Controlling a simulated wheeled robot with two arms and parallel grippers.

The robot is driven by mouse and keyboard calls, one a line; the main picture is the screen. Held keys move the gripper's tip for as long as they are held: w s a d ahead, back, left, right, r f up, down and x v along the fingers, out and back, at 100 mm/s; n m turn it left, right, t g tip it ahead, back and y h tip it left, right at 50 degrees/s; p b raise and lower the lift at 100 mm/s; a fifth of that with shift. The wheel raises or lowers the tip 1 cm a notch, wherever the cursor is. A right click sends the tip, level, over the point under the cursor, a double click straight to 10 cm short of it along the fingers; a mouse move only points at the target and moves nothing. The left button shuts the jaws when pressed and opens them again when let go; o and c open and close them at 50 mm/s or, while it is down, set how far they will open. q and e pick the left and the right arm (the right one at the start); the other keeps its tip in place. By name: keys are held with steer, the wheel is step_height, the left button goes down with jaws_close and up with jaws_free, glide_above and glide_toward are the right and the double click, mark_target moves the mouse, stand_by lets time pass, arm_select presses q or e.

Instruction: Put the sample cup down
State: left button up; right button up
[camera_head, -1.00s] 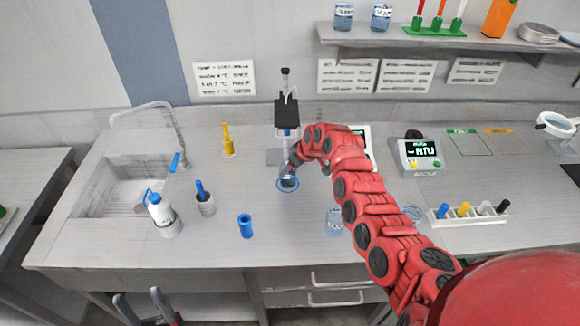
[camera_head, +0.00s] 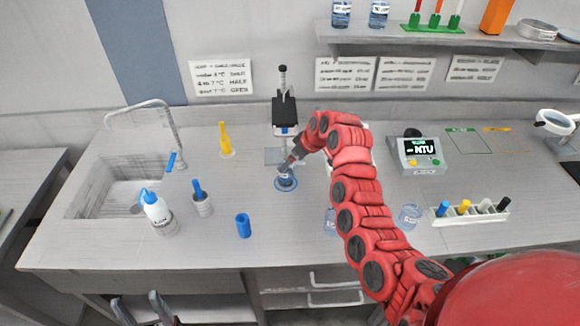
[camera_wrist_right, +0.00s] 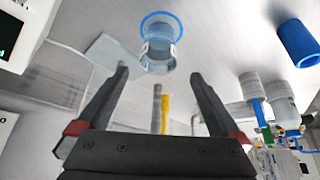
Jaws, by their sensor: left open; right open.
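The sample cup (camera_head: 286,182) is a small clear cup standing on a blue ring mark (camera_head: 277,187) on the bench, in front of the black-topped stand. In the right wrist view the cup (camera_wrist_right: 159,52) appears inverted, at the blue ring (camera_wrist_right: 147,18). My right gripper (camera_head: 290,167) is just behind and above the cup in the head view. In the wrist view its two fingers (camera_wrist_right: 158,75) are spread, with the cup beyond their tips and nothing between them. My left gripper (camera_head: 140,300) is open and empty at the lower left, in front of the bench edge.
A black-topped stand (camera_head: 285,112) is behind the cup. A blue cylinder (camera_head: 243,226), a wash bottle (camera_head: 158,212) and a grey pot (camera_head: 202,205) stand left. Clear cups (camera_head: 410,215), a turbidity meter (camera_head: 419,155) and a vial rack (camera_head: 470,217) are right.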

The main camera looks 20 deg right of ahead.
steer(key=b+v, duration=0.2)
steer(key=v, duration=0.5)
steer(key=shift+s+d, duration=0.1)
